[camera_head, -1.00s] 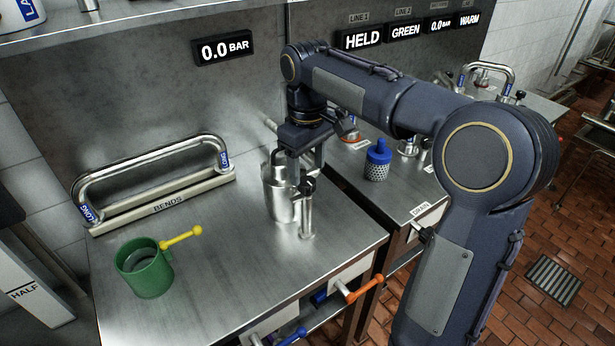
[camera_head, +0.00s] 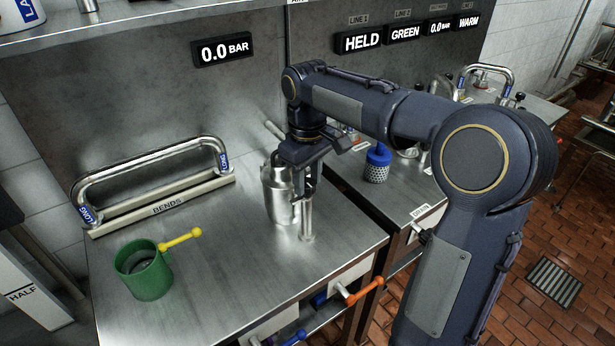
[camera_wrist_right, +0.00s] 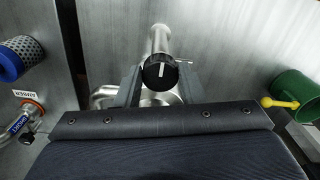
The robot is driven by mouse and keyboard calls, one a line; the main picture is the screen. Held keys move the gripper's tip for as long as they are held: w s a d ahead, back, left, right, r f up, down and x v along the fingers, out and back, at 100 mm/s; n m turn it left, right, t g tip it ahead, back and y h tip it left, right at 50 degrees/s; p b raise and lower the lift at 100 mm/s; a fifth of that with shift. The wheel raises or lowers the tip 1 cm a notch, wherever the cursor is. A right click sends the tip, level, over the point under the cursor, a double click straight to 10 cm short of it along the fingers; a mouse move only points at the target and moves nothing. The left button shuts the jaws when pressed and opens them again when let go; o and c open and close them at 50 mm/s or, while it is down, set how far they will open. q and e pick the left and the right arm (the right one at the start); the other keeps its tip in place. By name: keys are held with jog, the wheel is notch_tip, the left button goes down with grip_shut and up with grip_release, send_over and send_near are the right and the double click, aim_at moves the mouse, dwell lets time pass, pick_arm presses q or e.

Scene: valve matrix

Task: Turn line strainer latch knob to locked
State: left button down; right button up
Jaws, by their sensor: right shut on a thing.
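The line strainer is a shiny metal body (camera_head: 277,193) standing on the steel bench, with a thin upright pipe (camera_head: 307,220) beside it. My right gripper (camera_head: 306,186) reaches down from above at the pipe's top. In the right wrist view, the black latch knob (camera_wrist_right: 160,73) with a white pointer line sits between the two fingers of my right gripper (camera_wrist_right: 160,82), which are shut on it. A thin metal pin sticks out beside the knob. In the head view the fingers mostly hide the knob. My left gripper is not in view.
A green cup (camera_head: 143,272) with a yellow lever stands at the bench's left front. A chrome bend (camera_head: 150,165) rests in a rack behind. A blue-topped mesh strainer (camera_head: 377,164) stands on the bench to the right. An orange handle (camera_head: 362,290) sticks out at the front edge.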

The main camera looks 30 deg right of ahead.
jog(key=m+p, duration=0.2)
jog(key=m, duration=0.1)
jog(key=shift+r, duration=0.15)
jog(key=m+p, duration=0.2)
jog(key=m, duration=0.3)
jog(key=shift+a+m, duration=0.1)
jog(key=shift+m, duration=0.3)
jog(key=m+p, duration=0.1)
jog(key=m, duration=0.3)
jog(key=shift+m+p, duration=0.3)
jog(key=shift+p, duration=0.1)
jog(key=shift+w+m+p, duration=0.1)
jog(key=shift+m+p, duration=0.5)
jog(key=shift+m, duration=1.6)
jog(key=o, duration=1)
